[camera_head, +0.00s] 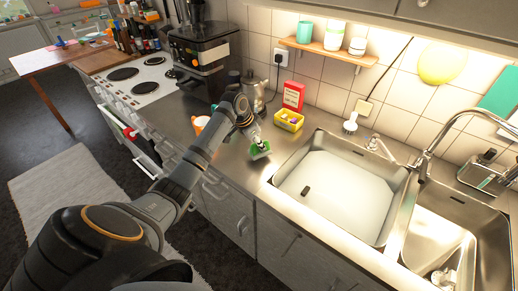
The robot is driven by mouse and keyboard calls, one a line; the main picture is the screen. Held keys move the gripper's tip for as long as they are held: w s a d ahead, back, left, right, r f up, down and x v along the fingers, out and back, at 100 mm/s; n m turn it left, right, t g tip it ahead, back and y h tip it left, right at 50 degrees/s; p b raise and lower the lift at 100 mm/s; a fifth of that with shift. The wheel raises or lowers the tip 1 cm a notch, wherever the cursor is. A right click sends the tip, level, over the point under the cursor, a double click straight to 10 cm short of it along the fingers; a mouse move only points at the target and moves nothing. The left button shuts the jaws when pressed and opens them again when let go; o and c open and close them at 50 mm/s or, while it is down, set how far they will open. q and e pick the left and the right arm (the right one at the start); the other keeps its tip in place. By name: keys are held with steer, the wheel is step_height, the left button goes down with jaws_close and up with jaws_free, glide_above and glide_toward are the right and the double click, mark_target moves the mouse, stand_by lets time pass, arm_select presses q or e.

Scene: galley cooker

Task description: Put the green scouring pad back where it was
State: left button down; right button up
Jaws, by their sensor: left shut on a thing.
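My left arm reaches in from the lower left over the counter. Its gripper (257,144) is shut on the green scouring pad (260,152). The pad is at the counter just left of the large sink basin, near the basin's left rim. I cannot tell whether the pad touches the counter or hangs slightly above it. The gripper hides part of the pad. My right gripper is not in view.
A yellow box (289,121) with small items stands behind the pad, with a red box (293,95) behind it. An orange-and-white cup (200,124) stands left. The large sink basin (340,190) is to the right, with a tap (440,130) beyond.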

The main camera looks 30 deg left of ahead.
mark_target(259, 150)
arm_select(q)
step_height(259, 150, down, 3)
steer(key=shift+r+p, duration=0.2)
steer(key=shift+p, duration=0.35)
steer(key=shift+f, duration=0.2)
steer(key=shift+f, duration=0.1)
steer(key=c, duration=1.1)
jaws_free()
steer(key=shift+s+r, duration=0.1)
steer(key=shift+r, duration=0.2)
steer(key=b+v, duration=0.1)
steer(key=v, duration=1)
steer(key=shift+s+r+b, duration=0.15)
steer(key=shift+r+b, duration=0.1)
steer(key=shift+b, duration=0.1)
